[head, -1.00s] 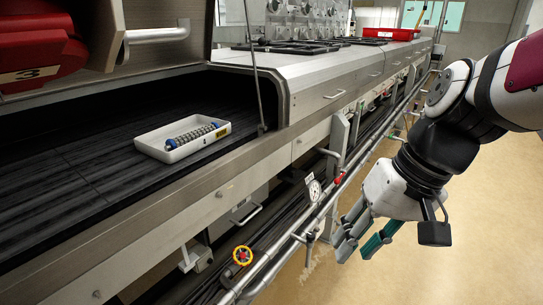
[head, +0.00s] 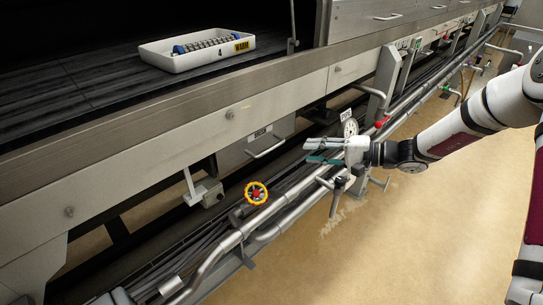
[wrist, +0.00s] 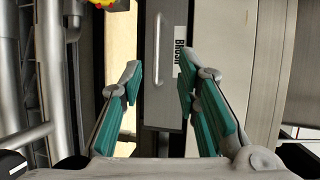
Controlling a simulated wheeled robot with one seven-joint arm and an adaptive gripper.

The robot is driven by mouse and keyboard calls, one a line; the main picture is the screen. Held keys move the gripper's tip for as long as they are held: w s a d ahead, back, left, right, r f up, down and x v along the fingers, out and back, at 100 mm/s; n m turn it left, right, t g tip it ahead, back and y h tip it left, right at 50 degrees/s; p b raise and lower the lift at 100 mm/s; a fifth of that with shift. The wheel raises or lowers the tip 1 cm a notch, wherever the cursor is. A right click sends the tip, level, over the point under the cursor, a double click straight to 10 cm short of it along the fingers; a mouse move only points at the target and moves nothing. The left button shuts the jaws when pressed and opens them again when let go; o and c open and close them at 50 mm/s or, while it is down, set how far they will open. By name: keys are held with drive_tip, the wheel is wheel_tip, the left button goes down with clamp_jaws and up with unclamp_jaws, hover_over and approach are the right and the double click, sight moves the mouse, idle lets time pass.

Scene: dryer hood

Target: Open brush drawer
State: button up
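The brush drawer (head: 236,157) is a grey metal box under the machine's long steel side, left of my gripper in the head view. Its front carries a bar handle (head: 268,149) and a small label. In the wrist view the drawer front (wrist: 158,115) faces me, with the handle (wrist: 158,50) upright and a label reading "Brush". My gripper (head: 307,151) is open and empty, pointing left towards the drawer and apart from the handle. In the wrist view the green-padded fingers (wrist: 160,68) stand on either side of the handle's line.
Steel pipes (head: 240,236) run along the machine below the drawer. A white tray (head: 170,62) with a roller brush sits on the dark belt above. The tan floor at right is clear.

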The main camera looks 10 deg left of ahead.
sight(271, 148)
drive_tip(key=shift+t, duration=0.3)
drive_tip(key=b+x, duration=0.1)
drive_tip(key=x, duration=0.3)
drive_tip(key=b+x, duration=0.1)
drive_tip(key=x, duration=0.4)
drive_tip(key=f+x, duration=0.1)
drive_tip(key=x, duration=0.4)
drive_tip(key=shift+w+d+b, duration=0.2)
drive_tip(key=shift+w+b, duration=0.2)
drive_tip(key=shift+c, duration=0.2)
clamp_jaws()
